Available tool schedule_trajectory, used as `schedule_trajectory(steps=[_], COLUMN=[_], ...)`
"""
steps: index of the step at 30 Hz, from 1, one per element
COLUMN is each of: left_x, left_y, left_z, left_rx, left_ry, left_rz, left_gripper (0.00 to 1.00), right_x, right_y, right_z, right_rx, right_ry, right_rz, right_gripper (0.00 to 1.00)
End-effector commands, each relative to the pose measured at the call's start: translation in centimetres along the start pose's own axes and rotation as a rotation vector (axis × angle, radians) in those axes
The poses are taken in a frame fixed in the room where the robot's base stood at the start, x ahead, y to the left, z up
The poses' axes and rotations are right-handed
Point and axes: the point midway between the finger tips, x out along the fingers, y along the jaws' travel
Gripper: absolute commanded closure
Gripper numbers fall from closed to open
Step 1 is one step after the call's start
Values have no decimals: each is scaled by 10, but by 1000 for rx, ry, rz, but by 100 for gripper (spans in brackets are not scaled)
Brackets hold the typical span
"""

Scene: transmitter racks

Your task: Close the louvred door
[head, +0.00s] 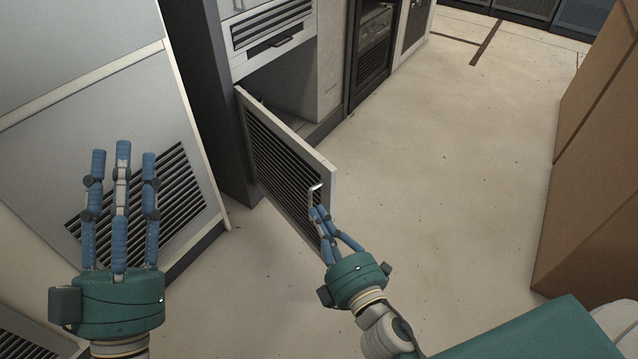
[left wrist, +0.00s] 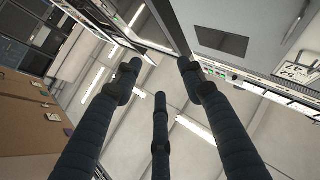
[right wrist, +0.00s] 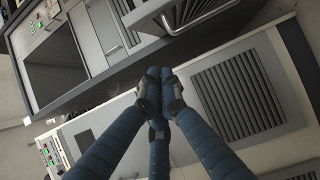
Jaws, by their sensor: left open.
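The louvred door (head: 280,165) is a grey panel with dark slats. It stands swung open from a low cabinet bay, its free edge towards me. A small metal handle (head: 316,187) sits near its upper free corner. The door shows at the top of the right wrist view (right wrist: 204,12). My right gripper (head: 317,211) has its fingertips at the handle, just below its upper end. In the right wrist view its fingers meet, with nothing visible between them; contact with the handle is unclear. My left gripper (head: 123,157) is open and empty, fingers pointing up, left of the door.
A grey cabinet with a louvred panel (head: 150,200) stands at the left, behind my left gripper. The open bay (head: 283,85) is behind the door, below a vented drawer front (head: 272,28). Brown boxes (head: 590,150) stand at the right. The floor (head: 450,170) between is clear.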

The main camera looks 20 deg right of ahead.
Motion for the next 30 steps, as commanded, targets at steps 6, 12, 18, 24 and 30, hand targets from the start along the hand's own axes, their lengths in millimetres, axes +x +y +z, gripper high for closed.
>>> schedule_trajectory(steps=[6,12,18,24,30], left_x=[-4,-19,-37,-47,-49], left_y=[-6,-11,-15,-17,-18], left_z=[46,86,115,128,130], left_rx=[9,15,19,20,20], left_ry=[-217,-408,-554,-621,-633], left_rz=[-10,-20,-28,-32,-33], left_gripper=[60,60,60,60,60], right_x=[31,68,87,90,91], right_y=[3,3,1,0,0], right_z=[0,0,19,36,39], right_rx=[-2,-2,-4,1,2], right_ry=[1,2,0,1,0], right_rz=[2,2,-1,-1,-1], right_gripper=[100,100,100,100,100])
